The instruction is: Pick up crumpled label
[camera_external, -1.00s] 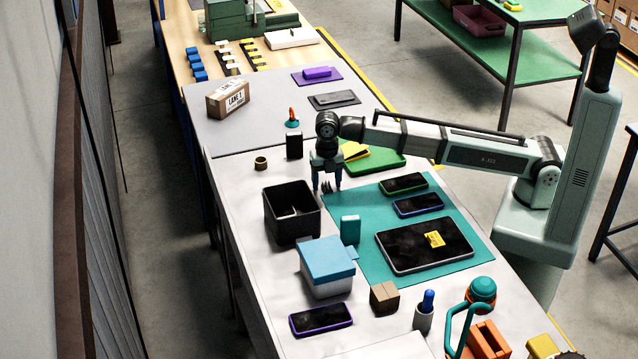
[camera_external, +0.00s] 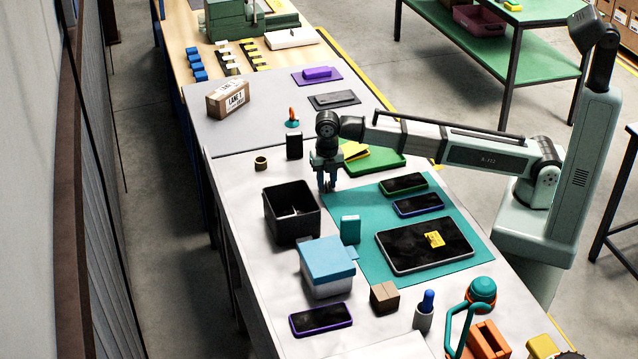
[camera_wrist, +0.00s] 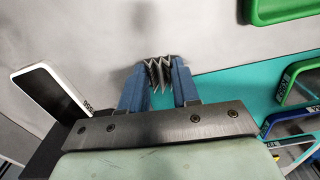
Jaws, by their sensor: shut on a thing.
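The crumpled label (camera_wrist: 158,72) is a dark, zigzag-folded strip in the wrist view. It sits between the two blue fingers of my gripper (camera_wrist: 159,82), which are shut on it from both sides. In the external view my gripper (camera_external: 328,187) points down at the left edge of the teal mat (camera_external: 375,268), just behind the black bin. The label is too small and hidden by the fingers to make out clearly there. I cannot tell whether it touches the table.
An open black bin (camera_external: 291,212) stands in front and left of my gripper. A green tray (camera_external: 385,160) is to its right. Phones (camera_external: 403,184) and a tablet (camera_external: 424,246) lie on the mat. A blue-lidded box (camera_external: 327,265) stands nearer the camera.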

